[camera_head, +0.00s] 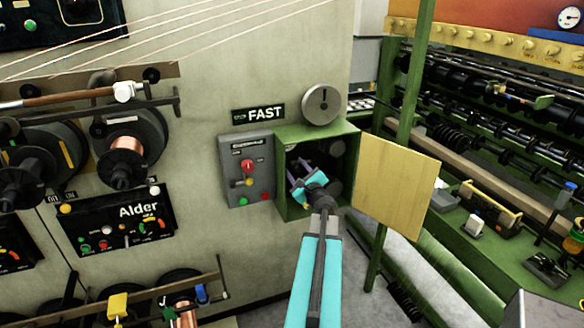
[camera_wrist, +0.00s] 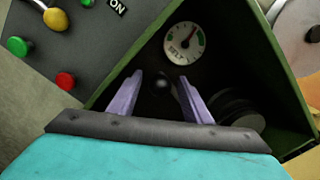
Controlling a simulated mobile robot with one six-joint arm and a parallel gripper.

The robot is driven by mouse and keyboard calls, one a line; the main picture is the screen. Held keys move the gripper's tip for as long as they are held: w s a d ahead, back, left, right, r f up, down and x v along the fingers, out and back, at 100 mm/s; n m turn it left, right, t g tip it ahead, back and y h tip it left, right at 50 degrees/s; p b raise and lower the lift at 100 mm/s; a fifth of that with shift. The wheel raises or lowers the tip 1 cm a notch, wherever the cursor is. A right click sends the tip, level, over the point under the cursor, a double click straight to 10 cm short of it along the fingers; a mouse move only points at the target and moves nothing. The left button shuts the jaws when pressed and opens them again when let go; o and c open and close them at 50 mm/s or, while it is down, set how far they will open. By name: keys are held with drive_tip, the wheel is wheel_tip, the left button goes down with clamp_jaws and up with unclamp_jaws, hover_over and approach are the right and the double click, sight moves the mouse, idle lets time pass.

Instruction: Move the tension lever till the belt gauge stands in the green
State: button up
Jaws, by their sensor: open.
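The belt gauge (camera_wrist: 184,43) is a small white dial on the dark back of an open green box (camera_wrist: 285,95). Its needle leans to the upper right; green shows on the dial, but it is too small to tell whether the needle stands in it. A dark round knob (camera_wrist: 162,83), seemingly the tension lever's end, shows below the gauge between my fingers; its shaft is hidden. My gripper (camera_wrist: 158,78) is open, its pale purple fingers on either side of the knob with gaps visible. In the head view my gripper (camera_head: 303,173) reaches into the box (camera_head: 318,131).
A grey switch panel (camera_head: 236,186) with red, yellow and green controls is left of the box. Dark pulleys (camera_wrist: 238,108) sit inside, right of my fingers. A green post (camera_head: 412,90) rises behind the door.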

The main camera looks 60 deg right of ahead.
drive_tip(key=shift+x, duration=1)
clamp_jaws()
